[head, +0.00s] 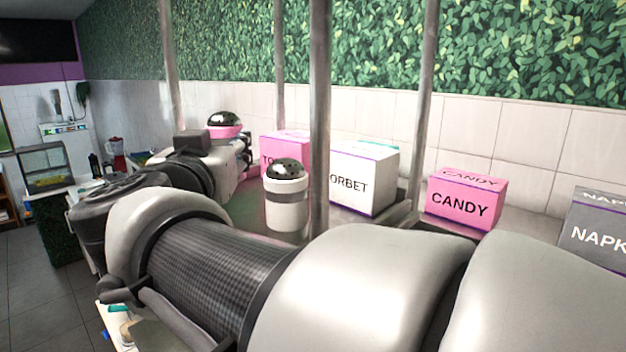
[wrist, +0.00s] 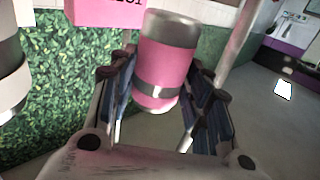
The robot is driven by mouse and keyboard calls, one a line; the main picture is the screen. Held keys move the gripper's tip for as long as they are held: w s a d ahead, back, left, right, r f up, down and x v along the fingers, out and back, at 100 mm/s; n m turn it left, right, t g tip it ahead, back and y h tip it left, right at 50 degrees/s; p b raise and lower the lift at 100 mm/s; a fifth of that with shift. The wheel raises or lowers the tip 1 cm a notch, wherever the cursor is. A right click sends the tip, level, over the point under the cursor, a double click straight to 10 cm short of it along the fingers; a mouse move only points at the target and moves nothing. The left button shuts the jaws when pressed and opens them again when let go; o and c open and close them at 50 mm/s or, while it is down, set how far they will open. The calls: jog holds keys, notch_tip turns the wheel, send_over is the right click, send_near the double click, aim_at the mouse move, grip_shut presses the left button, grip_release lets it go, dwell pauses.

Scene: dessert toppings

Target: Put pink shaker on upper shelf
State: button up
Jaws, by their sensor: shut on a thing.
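The pink shaker (head: 224,131) has a black speckled dome lid and shows beyond my arm in the head view. In the wrist view the pink shaker (wrist: 164,62) sits between the two fingers, with a grey band around it. My gripper (wrist: 163,86) is shut on it. In the head view my gripper (head: 243,150) is mostly hidden behind my wrist. The shelf (head: 346,226) with metal posts carries boxes and a white shaker. Whether the pink shaker touches the shelf is hidden.
A white shaker (head: 287,204) stands on the shelf near a post. Behind it are a pink box (head: 283,150) and a white sorbet box (head: 363,180). A pink candy box (head: 466,204) and a grey napkin box (head: 598,232) stand right. Upright posts (head: 319,110) rise between them.

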jog(key=shift+f+b, duration=0.45)
jog(key=shift+f, duration=1.8)
jog(key=shift+d, duration=0.1)
jog(key=shift+f, duration=0.15)
jog(key=o, duration=1.1)
